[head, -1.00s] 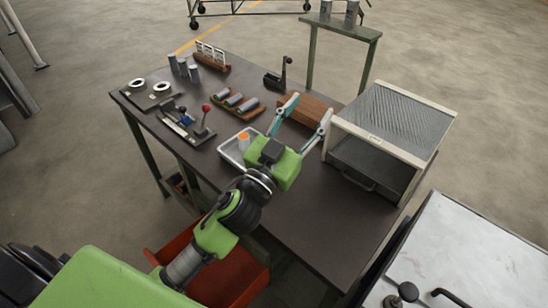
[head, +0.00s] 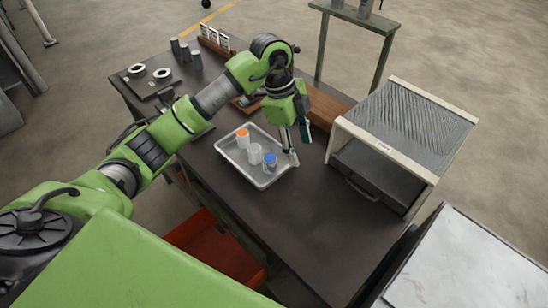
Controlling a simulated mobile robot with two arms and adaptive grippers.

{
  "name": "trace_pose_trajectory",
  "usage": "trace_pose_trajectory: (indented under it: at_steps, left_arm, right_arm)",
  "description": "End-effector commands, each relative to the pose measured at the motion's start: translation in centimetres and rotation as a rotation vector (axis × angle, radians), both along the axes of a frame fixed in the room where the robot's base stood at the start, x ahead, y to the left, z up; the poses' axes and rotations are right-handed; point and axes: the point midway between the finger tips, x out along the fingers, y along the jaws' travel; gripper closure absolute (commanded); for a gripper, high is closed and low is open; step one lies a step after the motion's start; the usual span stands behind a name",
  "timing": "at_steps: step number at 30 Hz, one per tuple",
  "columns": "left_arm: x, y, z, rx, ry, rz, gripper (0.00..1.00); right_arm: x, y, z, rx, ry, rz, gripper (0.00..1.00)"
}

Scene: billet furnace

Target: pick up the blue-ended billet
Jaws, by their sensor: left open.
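The blue-ended billet (head: 270,164) stands upright in the right part of a shallow metal tray (head: 239,167), its blue end up. A plain pale billet (head: 254,154) stands just left of it, and an orange-ended billet (head: 243,138) is farther back left. My left gripper (head: 299,149) is open and empty, pointing down by the tray's right edge. One finger is close to the right of the blue-ended billet; I cannot tell whether they touch. The other finger is partly hidden. My right gripper is out of view.
A furnace box (head: 400,137) with a mesh top stands right of the tray. Grey cylinders (head: 184,52) and a plate with two rings (head: 150,78) are at the back left. My left arm covers the table's left middle. The table front is clear.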

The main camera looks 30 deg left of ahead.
Motion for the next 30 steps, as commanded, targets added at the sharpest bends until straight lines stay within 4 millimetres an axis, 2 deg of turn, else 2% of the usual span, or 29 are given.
trace_pose_trajectory:
  at_steps: [1, 3, 7, 10, 14, 15, 21, 26, 30]
  left_arm:
    - [0.2, 2.5, 0.4, 0.079, 0.026, 0.061, 0.53]
    - [0.1, 5.1, 0.9, 0.164, 0.057, 0.133, 0.53]
    - [-0.2, 7.7, 1.3, 0.248, 0.091, 0.211, 0.53]
    - [-0.3, 8.2, 0.5, 0.266, 0.099, 0.228, 0.53]
    - [-0.5, 8.2, -1.9, 0.265, 0.103, 0.229, 0.53]
    - [-0.5, 8.3, -2.4, 0.267, 0.104, 0.23, 0.53]
    - [-0.4, 8.3, -5.8, 0.266, 0.101, 0.228, 0.53]
    - [-0.4, 8.2, -7.0, 0.265, 0.098, 0.226, 0.53]
    - [-0.5, 8.2, -8.3, 0.264, 0.102, 0.226, 0.53]
  right_arm:
    - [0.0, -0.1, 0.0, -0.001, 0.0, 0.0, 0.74]
    - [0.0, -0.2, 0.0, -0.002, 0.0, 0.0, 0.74]
    - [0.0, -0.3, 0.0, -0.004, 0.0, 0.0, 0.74]
    - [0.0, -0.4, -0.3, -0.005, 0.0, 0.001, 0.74]
    - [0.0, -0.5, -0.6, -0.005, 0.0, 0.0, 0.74]
    - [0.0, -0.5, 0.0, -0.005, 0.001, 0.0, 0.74]
    - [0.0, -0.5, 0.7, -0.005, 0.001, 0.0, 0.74]
    - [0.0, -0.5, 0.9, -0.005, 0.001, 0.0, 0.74]
    - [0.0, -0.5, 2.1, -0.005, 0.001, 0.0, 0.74]
